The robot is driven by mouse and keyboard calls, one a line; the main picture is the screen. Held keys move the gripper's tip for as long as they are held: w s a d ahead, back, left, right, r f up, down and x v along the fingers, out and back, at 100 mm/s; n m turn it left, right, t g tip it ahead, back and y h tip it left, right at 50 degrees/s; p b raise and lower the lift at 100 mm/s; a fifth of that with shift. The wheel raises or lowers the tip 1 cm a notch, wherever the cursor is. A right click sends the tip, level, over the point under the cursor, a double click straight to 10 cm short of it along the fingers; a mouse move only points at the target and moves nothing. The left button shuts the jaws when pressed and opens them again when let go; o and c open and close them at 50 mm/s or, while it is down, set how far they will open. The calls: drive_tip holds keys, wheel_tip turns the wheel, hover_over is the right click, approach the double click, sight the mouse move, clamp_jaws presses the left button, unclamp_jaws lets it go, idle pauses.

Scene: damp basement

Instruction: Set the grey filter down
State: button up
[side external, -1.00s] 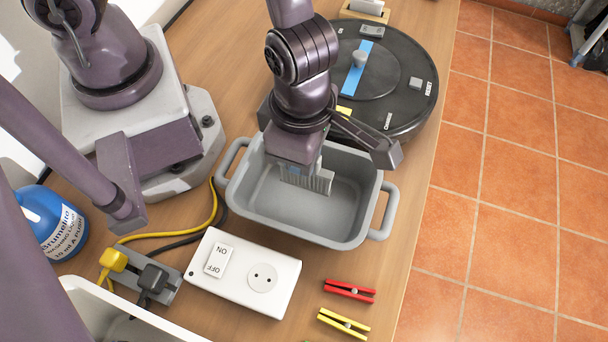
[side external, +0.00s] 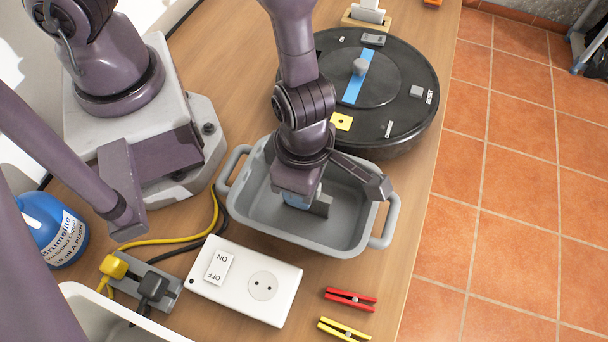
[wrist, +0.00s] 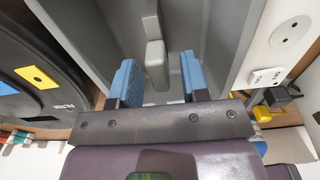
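The grey tub (side external: 232,205) stands on the wooden table with a handle at each end. My gripper (side external: 304,203) is down inside it. In the wrist view my two blue finger pads (wrist: 160,78) are apart, with clear gaps beside the grey filter (wrist: 156,62). The filter is a narrow grey piece with a thicker block at its near end. It is inside the tub, between and beyond the pads, and touches neither that I can see. In the side view my gripper hides most of it. I cannot tell exactly how it rests on the tub floor.
A round black robot vacuum (side external: 400,120) is behind the tub. A white switch-and-socket box (side external: 245,280), a red clothes peg (side external: 350,300) and a yellow peg (side external: 343,329) lie in front. A blue bottle (side external: 50,230) and plugged cables are at left. The table edge is at right.

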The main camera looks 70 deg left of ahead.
wheel_tip(320, 180, up, 12)
drive_tip(key=w+a+r+n+t+y, duration=0.15)
drive_tip(key=a+r+n, duration=0.35)
drive_tip(key=n, duration=0.6)
drive_tip(key=w+a+r+n+t, duration=0.1)
drive_tip(key=w+a+r+n, duration=0.2)
drive_tip(key=a+n, duration=0.55)
drive_tip(key=s+a+r+n+t, duration=0.1)
drive_tip(key=a+r+n, duration=0.3)
drive_tip(key=n, duration=0.8)
drive_tip(key=s+a+r+n+t+h, duration=0.1)
drive_tip(key=s+a+r+n+t, duration=0.1)
drive_tip(key=n, duration=1.1)
wheel_tip(320, 180, up, 3)
drive_tip(key=shift+s+a+f, duration=0.2)
drive_tip(key=shift+s+a, duration=0.35)
drive_tip(key=shift+a, duration=0.35)
